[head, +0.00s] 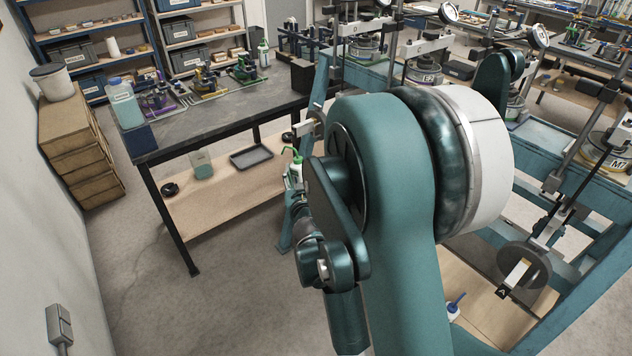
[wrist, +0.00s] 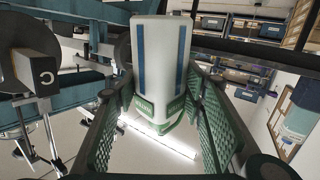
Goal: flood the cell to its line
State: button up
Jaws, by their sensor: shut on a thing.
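My gripper (wrist: 157,92) is shut on a white squeeze bottle (wrist: 162,55) with blue side stripes and a green label, between green ribbed fingers. In the head view the bottle's green cap and spout (head: 292,155) show just left of my arm, above my gripper (head: 294,188), which is partly hidden. A round cell marked E2 (head: 425,76) sits in a lever frame at the back. Any fill line or water level is too small to tell.
A dark bench (head: 215,110) at the left carries a liquid jug (head: 124,105) and small devices. A weight hanger marked A (head: 524,270) hangs at the right. A blue-capped bottle (head: 454,307) stands low. A disc marked C (wrist: 38,72) hangs left in the wrist view.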

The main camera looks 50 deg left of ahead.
aim_at(292, 168)
jog(key=shift+n+g+y, duration=0.3)
jog(key=shift+n+g, duration=0.2)
jog(key=shift+g, duration=0.2)
jog(key=s+r, duration=0.1)
jog(key=s+a+r, duration=0.1)
jog(key=s+r, duration=0.1)
jog(key=d+r+n+g+p, duration=0.1)
jog(key=d+r+p, duration=0.1)
jog(key=d+r, duration=0.55)
jog(key=w+d+r+m+t+h+p, duration=0.25)
jog(key=w+d, duration=0.55)
jog(key=d, duration=0.4)
jog(key=w+d+r+m+t+h+p, duration=0.1)
jog(key=w+d+r, duration=0.2)
jog(key=w+d, duration=0.75)
jog(key=w+d+r+m+t+h+p, duration=0.1)
jog(key=w+d+r+t+h+p, duration=0.15)
jog(key=w+d, duration=0.8)
jog(key=w+d+r+m+t+h+p, duration=0.1)
jog(key=w+d+r+p, duration=0.3)
jog(key=r, duration=0.5)
jog(key=w+d+r+m+h+p, duration=0.3)
jog(key=w+d+r, duration=0.3)
jog(key=r, duration=0.4)
jog(key=shift+w+d+r+m+t+h+p, duration=0.25)
jog(key=shift+d+m+t+h+p, duration=0.15)
jog(key=shift+d+h, duration=0.45)
